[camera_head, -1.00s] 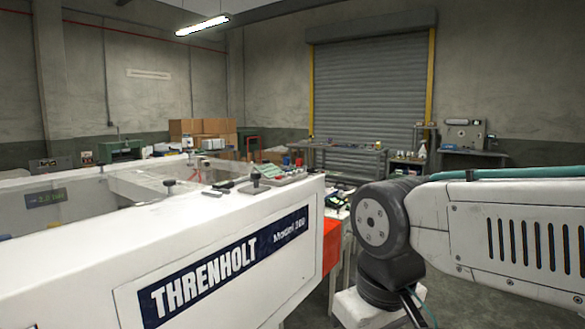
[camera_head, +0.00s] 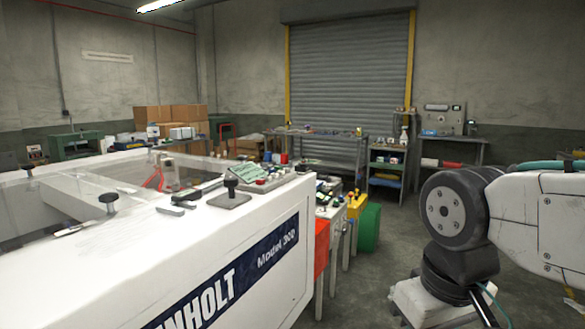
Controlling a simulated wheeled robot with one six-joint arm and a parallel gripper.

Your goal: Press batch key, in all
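I cannot make out a batch key in this view. A large white machine (camera_head: 150,262) marked "NHOLT" and "Model 300" fills the lower left. On its top right corner sits a small panel or tray (camera_head: 268,183) with green and red parts, too small to read. A black knob on a plate (camera_head: 231,193) stands near it. My arm comes in from the right edge and bends down at a dark round joint. My gripper is out of the picture, so its state does not show.
A red box (camera_head: 321,245), a yellow part (camera_head: 356,205) and a green drum (camera_head: 370,227) stand beyond the machine. Workbenches, a shelf cart (camera_head: 387,168) and cardboard boxes (camera_head: 172,117) line the back, before a roller shutter (camera_head: 348,90). The floor between machine and arm is open.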

